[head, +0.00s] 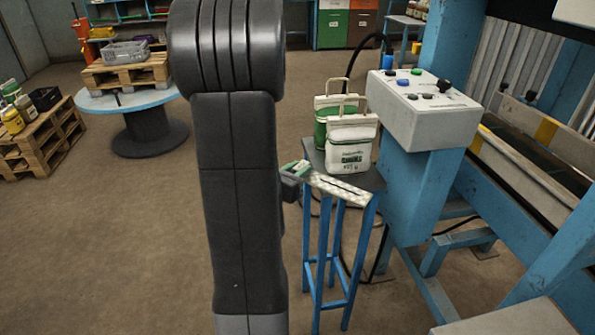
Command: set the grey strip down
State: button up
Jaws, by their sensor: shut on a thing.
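The light grey strip (340,188), with a speckled face and a dark line along it, runs along the front edge of a small stool's dark top (368,180). My gripper (298,174) is at the strip's left end, partly hidden behind my arm, and is shut on it. A small green and pale patch shows at the jaws. I cannot tell whether the strip touches the stool top or is just above it.
Two white and green sacks with handles, a front one (350,146) and a rear one (322,118), stand upright on the stool just behind the strip. A control box (425,108) on a blue machine frame is close right.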

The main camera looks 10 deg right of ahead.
jog(key=shift+f, duration=0.2)
jog(key=o, duration=1)
jog(key=shift+r, duration=0.1)
jog(key=shift+r, duration=0.1)
